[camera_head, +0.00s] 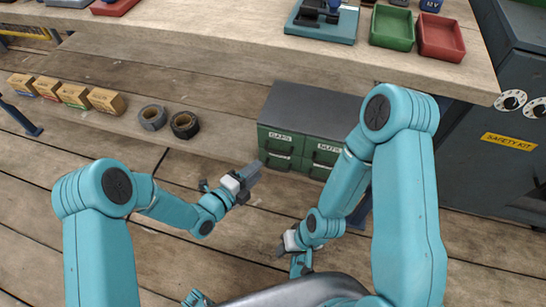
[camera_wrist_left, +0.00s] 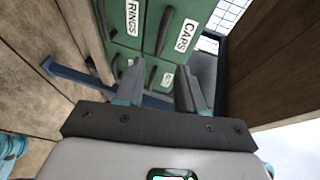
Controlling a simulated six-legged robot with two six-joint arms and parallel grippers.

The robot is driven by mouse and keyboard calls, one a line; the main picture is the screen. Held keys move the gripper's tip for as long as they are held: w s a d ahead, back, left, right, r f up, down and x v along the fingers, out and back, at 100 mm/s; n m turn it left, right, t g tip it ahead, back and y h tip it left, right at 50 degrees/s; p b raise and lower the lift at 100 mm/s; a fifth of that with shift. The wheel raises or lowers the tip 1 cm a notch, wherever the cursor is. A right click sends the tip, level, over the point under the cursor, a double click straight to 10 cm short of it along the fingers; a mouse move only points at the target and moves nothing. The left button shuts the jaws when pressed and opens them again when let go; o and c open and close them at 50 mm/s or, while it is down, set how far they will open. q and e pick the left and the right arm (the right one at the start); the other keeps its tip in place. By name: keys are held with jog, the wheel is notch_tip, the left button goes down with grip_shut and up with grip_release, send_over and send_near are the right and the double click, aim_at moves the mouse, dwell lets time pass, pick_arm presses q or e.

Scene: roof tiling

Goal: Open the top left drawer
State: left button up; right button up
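The green drawer cabinet (camera_head: 293,160) stands under the workbench, with a dark grey top. Its top left drawer (camera_head: 281,137) appears closed; its label seems to read CAPS. In the left wrist view the CAPS drawer (camera_wrist_left: 192,12) appears sideways, with a dark bar handle (camera_wrist_left: 164,30). A RINGS drawer (camera_wrist_left: 127,38) lies beside it. My left gripper (camera_head: 252,174) is in front of the cabinet's left side. Its two fingers (camera_wrist_left: 158,90) are apart with nothing between them, not on the CAPS handle. My right gripper (camera_head: 283,248) is low near my body; its fingers are too small to judge.
The workbench (camera_head: 230,45) overhangs the cabinet. A grey SAFETY KIT cabinet (camera_head: 490,175) stands at the right.

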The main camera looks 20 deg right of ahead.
pick_arm(q)
jog(key=b+x, duration=0.2)
jog(key=x, duration=0.7)
jog(key=shift+w+d, duration=0.25)
jog(key=shift+d, duration=0.05)
grip_shut()
